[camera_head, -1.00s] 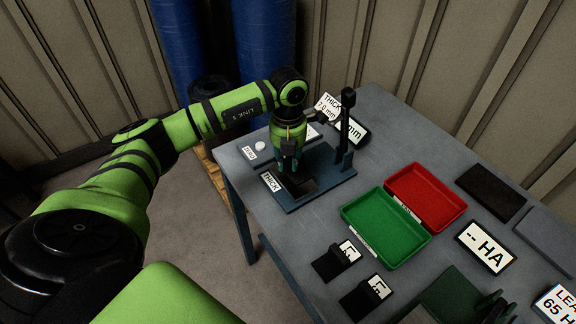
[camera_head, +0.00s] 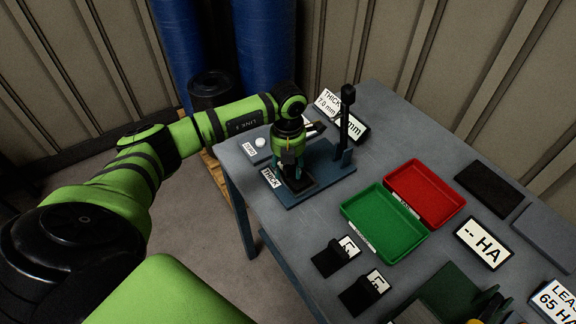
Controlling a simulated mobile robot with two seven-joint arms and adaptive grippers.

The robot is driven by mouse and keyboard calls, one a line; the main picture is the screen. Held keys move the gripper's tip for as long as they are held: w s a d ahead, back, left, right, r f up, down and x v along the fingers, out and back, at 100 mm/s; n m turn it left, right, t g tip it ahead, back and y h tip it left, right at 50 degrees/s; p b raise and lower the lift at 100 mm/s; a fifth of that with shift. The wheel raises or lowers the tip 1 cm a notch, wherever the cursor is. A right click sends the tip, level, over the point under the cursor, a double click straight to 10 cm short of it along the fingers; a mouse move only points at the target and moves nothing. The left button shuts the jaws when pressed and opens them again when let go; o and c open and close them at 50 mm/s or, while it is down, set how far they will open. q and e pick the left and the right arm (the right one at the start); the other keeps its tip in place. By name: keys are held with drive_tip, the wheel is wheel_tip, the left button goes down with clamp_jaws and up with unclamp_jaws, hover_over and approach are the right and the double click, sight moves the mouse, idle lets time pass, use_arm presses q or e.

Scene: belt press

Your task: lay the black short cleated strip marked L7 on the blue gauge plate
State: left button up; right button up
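The blue gauge plate (camera_head: 335,172) lies at the left end of the table, with a dark post at its far right. My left gripper (camera_head: 296,178) points down over the plate's left half, beside the THICK label. A dark piece (camera_head: 304,190) lies low at its fingertips, over the plate. It may be a black strip, but no marking shows. The fingers are small and dark, so whether they are shut on it cannot be told. Two black pieces with white tags (camera_head: 334,258) (camera_head: 364,294) stand on the near table; their tags are not readable. My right gripper is not in view.
A green tray (camera_head: 352,208) and a red tray (camera_head: 455,190) sit mid-table. Thickness displays (camera_head: 336,103) stand behind the plate. The HA display (camera_head: 484,243), dark pads (camera_head: 490,190) and a dark green fixture (camera_head: 445,290) take up the right side.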

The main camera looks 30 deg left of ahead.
sight(288, 166)
use_arm(q)
drive_tip(key=shift+r, duration=0.1)
drive_tip(key=shift+r, duration=0.25)
wheel_tip(288, 166, up, 12)
drive_tip(key=b, duration=0.3)
drive_tip(key=shift+f+b, duration=0.15)
drive_tip(key=shift+b, duration=0.2)
